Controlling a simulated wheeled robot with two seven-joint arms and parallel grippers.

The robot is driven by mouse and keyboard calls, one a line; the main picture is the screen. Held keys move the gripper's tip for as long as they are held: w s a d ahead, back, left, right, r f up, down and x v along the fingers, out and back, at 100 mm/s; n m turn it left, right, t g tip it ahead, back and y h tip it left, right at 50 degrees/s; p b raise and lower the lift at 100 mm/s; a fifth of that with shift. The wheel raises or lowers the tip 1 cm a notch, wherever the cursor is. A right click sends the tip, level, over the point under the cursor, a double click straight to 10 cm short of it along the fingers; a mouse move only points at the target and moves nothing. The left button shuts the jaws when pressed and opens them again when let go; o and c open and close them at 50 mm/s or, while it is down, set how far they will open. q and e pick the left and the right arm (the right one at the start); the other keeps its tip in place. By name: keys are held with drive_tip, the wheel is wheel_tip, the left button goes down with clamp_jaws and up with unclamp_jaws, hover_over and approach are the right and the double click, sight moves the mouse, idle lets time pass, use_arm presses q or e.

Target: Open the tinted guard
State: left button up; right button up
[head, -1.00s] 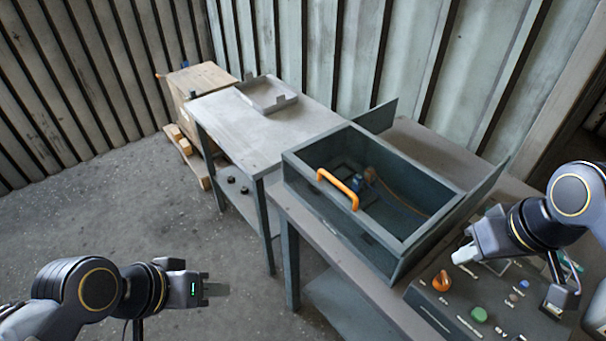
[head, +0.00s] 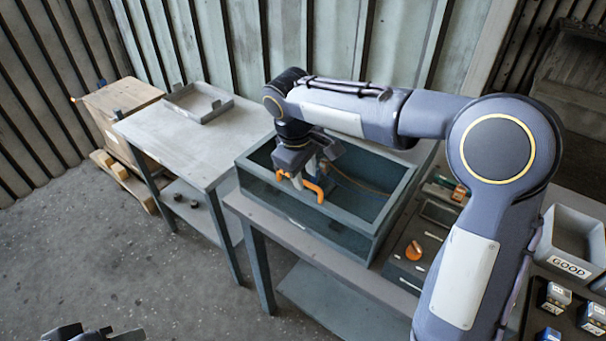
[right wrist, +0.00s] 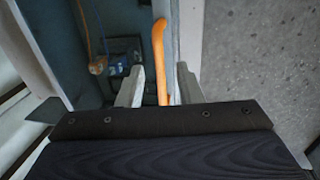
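The grey-framed, tinted guard housing (head: 345,235) stands on the bench; its dark inside shows from above. I cannot tell the tinted pane clearly from the opening. The orange handle (head: 312,190) is at its front upper edge and also shows in the right wrist view (right wrist: 159,45). My right gripper (head: 307,178) is over the handle, pointing down. In the right wrist view my right gripper's fingers (right wrist: 160,88) stand apart on either side of the handle, with gaps visible. My left gripper (head: 110,334) is only partly in view at the bottom left.
A control panel with an orange knob (head: 414,251) lies right of the housing. A bin marked GOOD (head: 573,243) is further right. A side table (head: 180,150) with a shallow tray (head: 198,103) and a wooden crate (head: 122,100) stand left. Open floor lies in front.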

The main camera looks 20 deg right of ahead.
drive_tip(key=shift+w+d+f, duration=0.1)
drive_tip(key=shift+d+f, duration=0.1)
drive_tip(key=shift+f, duration=0.5)
clamp_jaws()
